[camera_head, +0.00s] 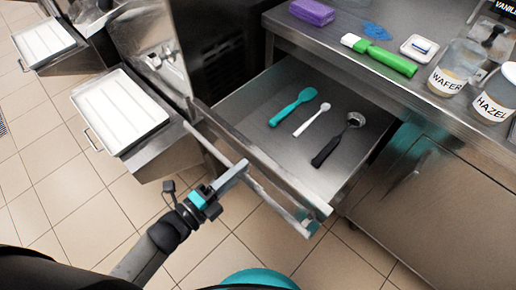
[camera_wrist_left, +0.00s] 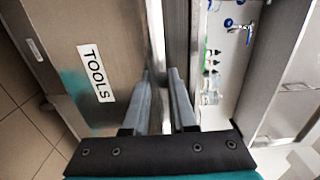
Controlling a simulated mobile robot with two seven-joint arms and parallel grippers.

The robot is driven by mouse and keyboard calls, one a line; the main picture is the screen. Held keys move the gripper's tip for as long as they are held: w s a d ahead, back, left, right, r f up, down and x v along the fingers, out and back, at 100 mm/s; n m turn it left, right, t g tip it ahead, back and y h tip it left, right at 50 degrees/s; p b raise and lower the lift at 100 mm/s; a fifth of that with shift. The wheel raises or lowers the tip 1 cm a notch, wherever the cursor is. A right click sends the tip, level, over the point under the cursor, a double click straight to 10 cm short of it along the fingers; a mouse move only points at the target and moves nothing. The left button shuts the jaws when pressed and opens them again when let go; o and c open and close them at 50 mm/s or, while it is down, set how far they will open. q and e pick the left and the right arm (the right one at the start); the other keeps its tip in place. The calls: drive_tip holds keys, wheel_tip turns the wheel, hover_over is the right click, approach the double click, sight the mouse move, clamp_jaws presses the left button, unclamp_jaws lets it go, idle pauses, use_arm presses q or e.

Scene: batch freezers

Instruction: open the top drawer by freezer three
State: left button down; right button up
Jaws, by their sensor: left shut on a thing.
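The steel top drawer (camera_head: 287,160) is pulled well out from under the counter. A teal spatula, a white spoon and a black-handled scoop lie inside it. A long bar handle (camera_head: 275,207) runs along its front. My left gripper (camera_head: 241,166) is at this bar near the middle of the drawer front, shut on it. In the left wrist view its two fingers (camera_wrist_left: 162,78) stand on either side of the handle bar, beside a panel with a TOOLS label (camera_wrist_left: 96,73). My right gripper is not in view.
Freezer trays (camera_head: 120,108) jut out at the left, close to the drawer. The counter (camera_head: 350,66) carries a purple sponge (camera_head: 312,12), a green-handled tool (camera_head: 385,57) and labelled jars (camera_head: 447,80). Tiled floor (camera_head: 80,215) is clear in front.

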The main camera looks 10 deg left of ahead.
use_arm(q)
drive_tip(key=v, duration=0.7)
drive_tip(key=shift+s+a+p, duration=0.2)
drive_tip(key=shift+p, duration=0.2)
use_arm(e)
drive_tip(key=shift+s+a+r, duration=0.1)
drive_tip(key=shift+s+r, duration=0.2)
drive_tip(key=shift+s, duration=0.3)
use_arm(q)
drive_tip(key=c, duration=0.7)
unclamp_jaws()
drive_tip(key=p+v, duration=0.1)
drive_tip(key=v, duration=1.4)
drive_tip(key=shift+s, duration=0.1)
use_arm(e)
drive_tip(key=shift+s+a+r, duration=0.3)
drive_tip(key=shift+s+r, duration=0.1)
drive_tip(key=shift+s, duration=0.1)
